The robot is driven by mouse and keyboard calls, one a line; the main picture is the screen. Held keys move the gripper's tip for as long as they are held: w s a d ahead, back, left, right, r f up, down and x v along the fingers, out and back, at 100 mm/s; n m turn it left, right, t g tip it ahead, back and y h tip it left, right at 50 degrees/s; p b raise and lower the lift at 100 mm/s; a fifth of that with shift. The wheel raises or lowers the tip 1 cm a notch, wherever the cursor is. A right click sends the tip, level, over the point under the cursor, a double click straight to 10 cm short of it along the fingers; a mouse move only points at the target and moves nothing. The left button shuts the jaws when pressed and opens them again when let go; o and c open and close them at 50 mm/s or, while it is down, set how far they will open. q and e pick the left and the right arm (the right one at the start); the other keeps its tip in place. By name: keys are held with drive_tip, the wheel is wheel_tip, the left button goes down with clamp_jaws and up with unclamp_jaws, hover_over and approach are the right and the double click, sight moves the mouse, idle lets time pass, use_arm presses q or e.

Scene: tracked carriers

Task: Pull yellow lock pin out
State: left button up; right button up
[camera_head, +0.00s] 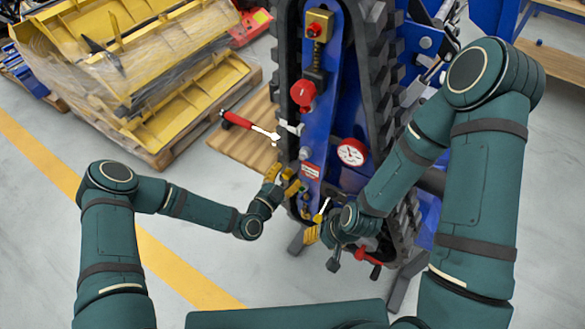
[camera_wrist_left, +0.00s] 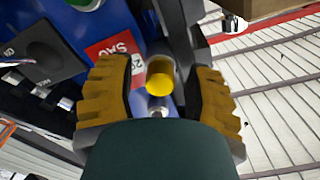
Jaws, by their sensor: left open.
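The yellow lock pin (camera_wrist_left: 160,77) shows its round end in the left wrist view, on the blue carrier (camera_wrist_left: 62,20). My left gripper (camera_wrist_left: 162,95) is open, with one ridged yellow-brown finger on each side of the pin. Gaps show between the pin and both fingers. In the head view, my left gripper (camera_head: 284,181) is at the left edge of the blue panel (camera_head: 338,95), low down; it hides the pin there. My right gripper (camera_head: 318,223) is low in front of the carrier, its fingers partly hidden by its own wrist.
On the panel are a red knob (camera_head: 303,94) and a yellow box with a red button (camera_head: 318,26). A round red gauge (camera_head: 352,152) sits right of it. A red-handled tool (camera_head: 250,126) lies near a wooden pallet (camera_head: 240,145). Wrapped yellow parts (camera_head: 125,65) stand left.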

use_arm(q)
clamp_jaws()
drive_tip(key=shift+s+a, duration=0.1)
drive_tip(key=shift+s, duration=0.05)
drive_tip(key=v, duration=0.8)
drive_tip(key=shift+p, duration=0.4)
idle(1.4)
drive_tip(key=shift+s+a, duration=0.15)
drive_tip(key=shift+s, duration=0.05)
idle(0.4)
drive_tip(key=shift+v, duration=1.7)
